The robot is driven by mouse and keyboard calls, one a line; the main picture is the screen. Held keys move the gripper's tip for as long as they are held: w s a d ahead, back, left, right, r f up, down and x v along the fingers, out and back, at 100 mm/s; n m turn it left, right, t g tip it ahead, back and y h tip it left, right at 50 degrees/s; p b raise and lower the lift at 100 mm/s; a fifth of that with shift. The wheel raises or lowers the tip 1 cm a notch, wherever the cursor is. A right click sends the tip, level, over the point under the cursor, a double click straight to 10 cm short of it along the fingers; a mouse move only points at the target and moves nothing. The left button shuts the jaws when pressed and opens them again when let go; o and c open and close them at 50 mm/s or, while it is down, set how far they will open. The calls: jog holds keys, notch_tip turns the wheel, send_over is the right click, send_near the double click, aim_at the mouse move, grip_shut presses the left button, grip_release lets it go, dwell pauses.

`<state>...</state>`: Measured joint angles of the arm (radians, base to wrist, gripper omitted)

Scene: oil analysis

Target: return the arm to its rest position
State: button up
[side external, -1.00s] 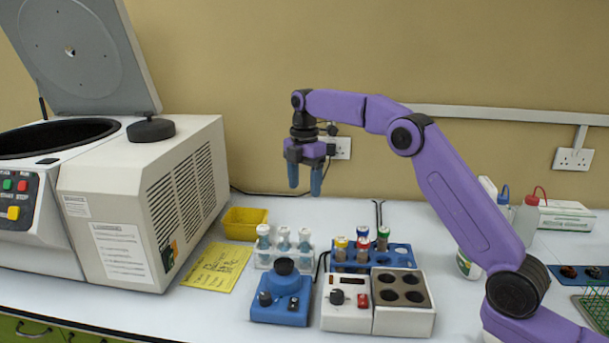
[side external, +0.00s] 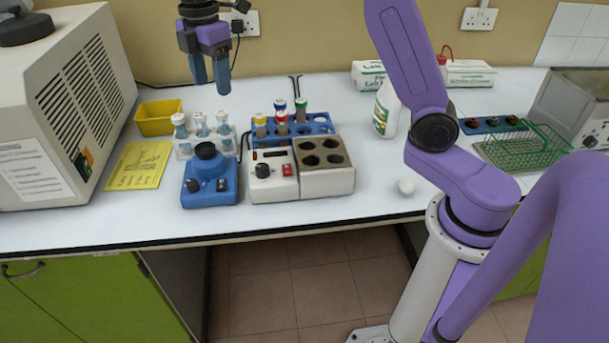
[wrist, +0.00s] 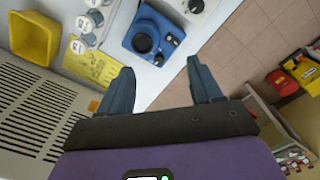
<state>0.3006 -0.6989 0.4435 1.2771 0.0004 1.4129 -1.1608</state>
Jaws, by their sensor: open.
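My purple arm reaches over the bench from the right. My gripper (side external: 210,88) hangs at the upper left of the side view with its two blue-grey fingers pointing down. It is open and empty, in the air above the racks. In the wrist view my gripper (wrist: 160,66) shows its fingers spread apart with nothing between them. The top of the arm is cut off by the upper edge of the side view.
Below stand a white rack (side external: 184,153) of bottles, a blue tube rack (side external: 319,128), a blue mixer (side external: 209,188) and a block heater (side external: 325,181). A centrifuge (side external: 62,110) stands left, beside a yellow tray (side external: 158,117). A white bottle (side external: 386,108) and green wire basket (side external: 525,148) are right.

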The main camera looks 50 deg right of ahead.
jog(key=s+d+f+m, duration=0.1)
jog(key=s+d+f, duration=0.1)
jog(key=s, duration=0.9)
jog(key=s+d+f+m, duration=0.2)
jog(key=s+f, duration=0.2)
jog(key=s, duration=0.8)
jog(key=s+d+f+m, duration=0.2)
jog(key=s+d+f, duration=0.1)
jog(key=s, duration=0.9)
jog(key=shift+r, duration=0.1)
